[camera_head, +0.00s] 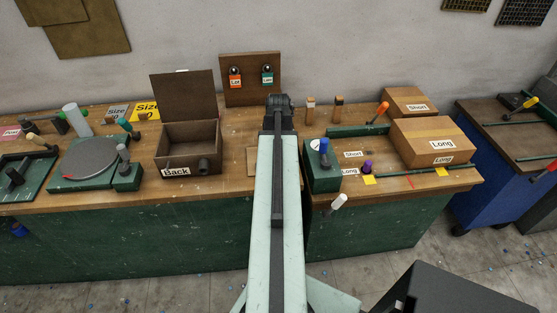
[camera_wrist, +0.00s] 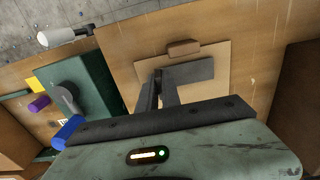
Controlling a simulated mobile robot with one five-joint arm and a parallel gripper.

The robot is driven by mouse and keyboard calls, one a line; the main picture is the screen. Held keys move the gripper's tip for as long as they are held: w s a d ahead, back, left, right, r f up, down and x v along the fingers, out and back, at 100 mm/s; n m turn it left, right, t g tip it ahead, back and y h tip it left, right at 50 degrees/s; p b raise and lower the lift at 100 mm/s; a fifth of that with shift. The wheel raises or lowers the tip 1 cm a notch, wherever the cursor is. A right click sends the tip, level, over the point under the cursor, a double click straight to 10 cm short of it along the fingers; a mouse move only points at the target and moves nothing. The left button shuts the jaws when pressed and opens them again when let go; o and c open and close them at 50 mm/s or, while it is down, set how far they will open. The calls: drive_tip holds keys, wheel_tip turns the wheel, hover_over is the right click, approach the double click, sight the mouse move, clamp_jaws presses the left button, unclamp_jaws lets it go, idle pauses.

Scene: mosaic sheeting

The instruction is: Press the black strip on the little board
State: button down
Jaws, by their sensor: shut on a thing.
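The little board (camera_wrist: 218,88) is a light tan square on the bench below my gripper in the wrist view. In the head view only its left edge (camera_head: 252,162) shows beside my arm. The black strip (camera_wrist: 192,74), dark grey to black, appears over the board and runs right from my fingertips. My gripper (camera_wrist: 158,80) is shut at the strip's left end. The jaws hide that end, and I cannot tell how firmly the strip touches the board. In the head view my arm hides the gripper.
A brown block (camera_wrist: 183,48) sits at the board's edge. An open brown box (camera_head: 190,140) labelled Back stands left of my arm. A green fixture with a blue knob (camera_head: 324,148) stands to the right. A white-handled lever (camera_head: 338,202) sticks out from the bench front.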

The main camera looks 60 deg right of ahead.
drive_tip(key=c, duration=1.5)
unclamp_jaws()
wheel_tip(320, 180, up, 8)
drive_tip(key=p, duration=0.8)
drive_tip(key=shift+f, duration=0.1)
